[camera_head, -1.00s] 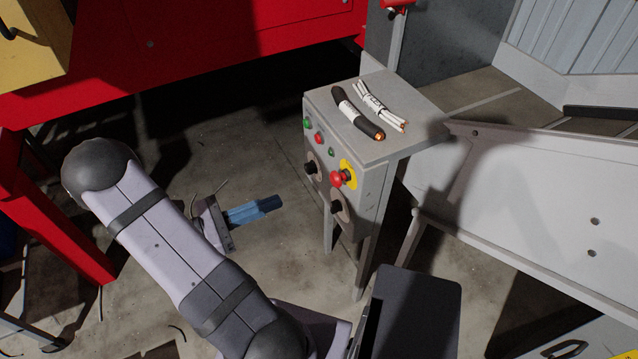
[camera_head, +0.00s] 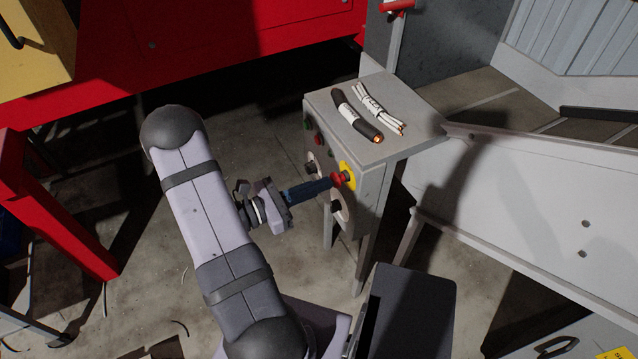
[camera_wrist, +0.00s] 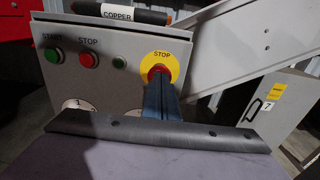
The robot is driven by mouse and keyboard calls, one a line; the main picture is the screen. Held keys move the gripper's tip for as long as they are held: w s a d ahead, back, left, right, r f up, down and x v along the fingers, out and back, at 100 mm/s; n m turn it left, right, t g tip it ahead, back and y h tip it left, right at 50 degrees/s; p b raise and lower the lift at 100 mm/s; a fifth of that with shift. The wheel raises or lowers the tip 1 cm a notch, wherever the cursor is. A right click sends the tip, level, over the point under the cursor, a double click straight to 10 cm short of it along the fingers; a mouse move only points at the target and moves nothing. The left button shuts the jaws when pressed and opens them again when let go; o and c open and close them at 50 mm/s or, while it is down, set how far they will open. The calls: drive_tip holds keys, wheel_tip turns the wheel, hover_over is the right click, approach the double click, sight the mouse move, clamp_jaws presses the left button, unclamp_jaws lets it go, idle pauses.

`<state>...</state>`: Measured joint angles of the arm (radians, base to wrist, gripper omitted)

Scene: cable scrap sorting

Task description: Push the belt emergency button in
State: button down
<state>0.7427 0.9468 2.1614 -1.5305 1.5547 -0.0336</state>
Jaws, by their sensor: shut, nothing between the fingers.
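The red emergency button (camera_head: 339,178) stands on a yellow disc on the front of the grey control box (camera_head: 370,195). In the wrist view the button (camera_wrist: 159,72) sits in a yellow disc marked STOP (camera_wrist: 159,57). My gripper (camera_head: 328,184) is shut and empty, with its blue fingers pointing at the button. The fingertips are at the button's face in both views. I cannot tell whether they touch it or whether it is pressed in. In the wrist view the fingers (camera_wrist: 160,97) hide the lower part of the button.
Green and red START and STOP buttons (camera_wrist: 88,59) and black knobs (camera_head: 336,207) share the panel. A dark cable (camera_head: 356,116) and a white cable bundle (camera_head: 378,108) lie on the box top. A pale sloping chute (camera_head: 530,210) stands to the right.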

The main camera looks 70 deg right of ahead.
idle(0.3)
drive_tip(key=shift+x, duration=0.85)
drive_tip(key=b+v, duration=0.1)
drive_tip(key=v, duration=1.3)
drive_tip(key=shift+b, duration=0.35)
